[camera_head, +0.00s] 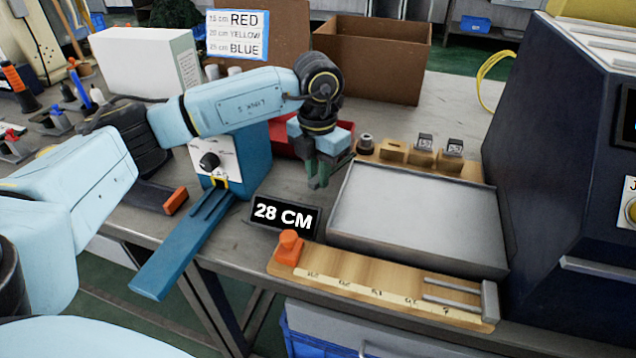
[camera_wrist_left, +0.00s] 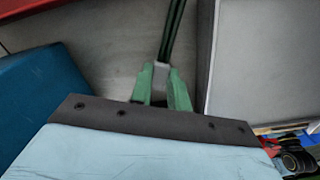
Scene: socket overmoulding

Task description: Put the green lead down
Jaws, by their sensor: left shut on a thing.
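My left gripper (camera_head: 318,178) points down over the table, between the blue machine and the grey tray. In the left wrist view its green fingers (camera_wrist_left: 163,90) are shut on a light grey end piece (camera_wrist_left: 161,74) of the green lead (camera_wrist_left: 173,32). The dark green strands of the lead run up and away from the fingers toward the top of that view. In the head view I cannot make out the lead apart from the fingers. My right gripper is not in view.
The grey tray (camera_head: 412,215) lies right of the gripper. A 28 CM display (camera_head: 285,215) and a wooden ruler board (camera_head: 375,290) with an orange stop (camera_head: 289,247) lie in front. The blue machine (camera_head: 245,160) stands left. A wooden holder (camera_head: 430,160) and cardboard box (camera_head: 370,65) are behind.

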